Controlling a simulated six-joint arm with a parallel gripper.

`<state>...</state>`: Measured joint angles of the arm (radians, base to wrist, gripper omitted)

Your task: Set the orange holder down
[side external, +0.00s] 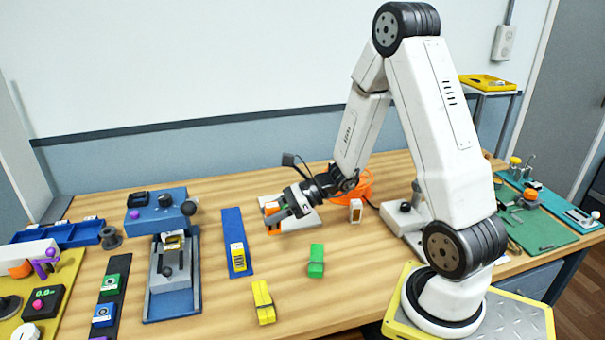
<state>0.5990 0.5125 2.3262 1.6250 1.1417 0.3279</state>
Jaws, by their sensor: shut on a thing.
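My gripper (275,212) is left of the middle of the table, low over a pale plate (304,222). It is shut on the orange holder (272,208), which shows as a small orange block at the fingertips. The fingers hide part of the holder. I cannot tell whether its underside touches the plate or hangs just above it.
A blue strip (235,228) with a yellow block (238,257) lies to the left. A green block (316,262) and a yellow block (263,301) stand in front. An orange round container (357,184) is behind right. A blue fixture (170,285) stands further left. Bare wood lies between them.

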